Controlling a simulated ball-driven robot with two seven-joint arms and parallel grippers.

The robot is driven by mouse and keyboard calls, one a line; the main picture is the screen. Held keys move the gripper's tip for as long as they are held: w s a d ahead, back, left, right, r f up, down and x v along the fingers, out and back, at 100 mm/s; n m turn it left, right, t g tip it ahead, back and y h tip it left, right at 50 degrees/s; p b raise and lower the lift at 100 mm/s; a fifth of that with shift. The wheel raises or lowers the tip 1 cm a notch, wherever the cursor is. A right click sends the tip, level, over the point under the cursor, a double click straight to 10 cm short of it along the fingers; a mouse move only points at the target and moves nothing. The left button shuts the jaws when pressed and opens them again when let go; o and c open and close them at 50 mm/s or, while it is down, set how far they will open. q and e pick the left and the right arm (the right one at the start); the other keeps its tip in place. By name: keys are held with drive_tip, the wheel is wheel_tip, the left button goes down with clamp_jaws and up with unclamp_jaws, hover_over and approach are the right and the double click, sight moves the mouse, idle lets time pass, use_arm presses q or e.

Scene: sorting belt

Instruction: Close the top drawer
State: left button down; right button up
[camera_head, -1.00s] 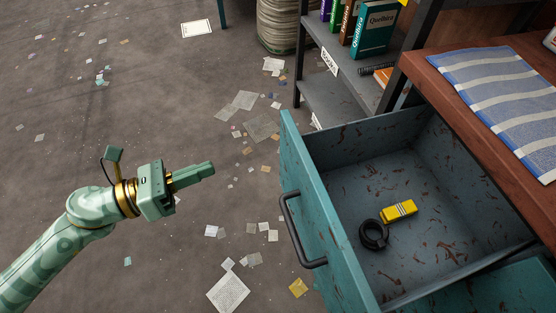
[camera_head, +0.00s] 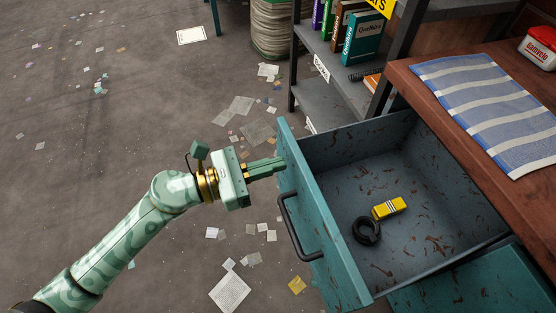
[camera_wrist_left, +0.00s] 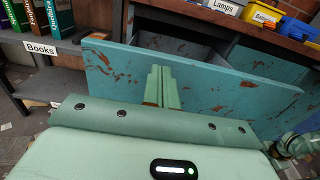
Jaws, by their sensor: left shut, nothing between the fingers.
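The top drawer (camera_head: 330,262) is teal with worn paint and stands pulled out from under the wooden top. Its dark handle (camera_head: 296,228) is on the front panel. My right gripper is not in view.
A wooden worktop (camera_head: 445,115) with a striped cloth (camera_head: 490,110) is above the drawer at the right. A grey shelf (camera_head: 325,100) with books stands behind. Another teal drawer front (camera_head: 475,285) lies below. Papers litter the open floor at the left.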

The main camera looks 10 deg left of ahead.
use_arm(q)
drive_tip(key=shift+x, duration=0.85)
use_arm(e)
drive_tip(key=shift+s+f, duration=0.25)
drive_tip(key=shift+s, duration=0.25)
use_arm(q)
drive_tip(key=shift+w+d, duration=0.1)
